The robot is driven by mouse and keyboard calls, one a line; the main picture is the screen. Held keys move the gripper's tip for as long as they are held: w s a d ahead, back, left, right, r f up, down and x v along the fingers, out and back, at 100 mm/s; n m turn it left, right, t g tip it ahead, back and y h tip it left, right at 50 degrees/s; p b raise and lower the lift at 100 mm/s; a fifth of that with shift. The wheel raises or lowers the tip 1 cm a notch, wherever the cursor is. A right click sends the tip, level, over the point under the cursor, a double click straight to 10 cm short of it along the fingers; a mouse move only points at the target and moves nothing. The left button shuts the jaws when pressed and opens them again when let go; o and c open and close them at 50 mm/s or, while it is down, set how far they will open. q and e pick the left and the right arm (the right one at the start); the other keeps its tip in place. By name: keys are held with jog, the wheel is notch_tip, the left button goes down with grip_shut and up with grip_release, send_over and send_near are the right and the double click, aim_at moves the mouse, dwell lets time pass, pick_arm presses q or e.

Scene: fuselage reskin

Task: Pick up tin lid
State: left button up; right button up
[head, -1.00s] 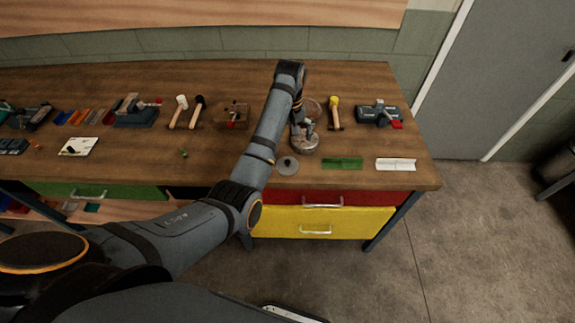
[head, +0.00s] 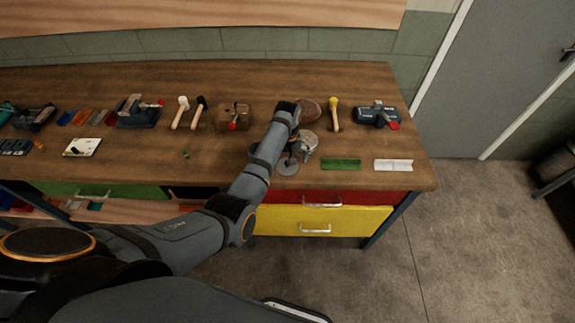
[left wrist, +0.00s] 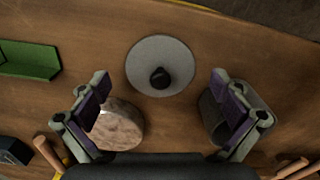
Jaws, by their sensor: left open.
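The tin lid is a flat grey disc with a dark knob, lying on the wooden bench near its front edge. In the head view the lid (head: 287,168) is partly covered by my left gripper (head: 291,153). In the left wrist view the lid (left wrist: 145,58) lies in full sight, ahead of and between the fingers. My left gripper (left wrist: 160,82) is open and empty above the bench, apart from the lid as far as I can tell. A grey open tin (left wrist: 212,112) stands by the right finger in the wrist view. My right gripper is out of view.
A pale round block (left wrist: 122,128) stands close to the left finger in the wrist view. A green angled strip (head: 341,164) and a white one (head: 393,165) lie to the right. A yellow-headed mallet (head: 333,112) and a brown round pad (head: 309,110) lie farther back.

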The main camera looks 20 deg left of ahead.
pick_arm(q)
jog(key=shift+s, duration=0.1)
grip_shut()
dwell(0.4)
notch_tip(320, 180, up, 2)
jog(key=shift+r, duration=0.25)
jog(key=s+a+r+p, duration=0.6)
jog(key=s+r, duration=0.4)
jog(key=s, duration=0.2)
jog(key=shift+a+r+p, duration=0.35)
jog(key=shift+a+p, duration=0.05)
jog(key=shift+p, duration=0.45)
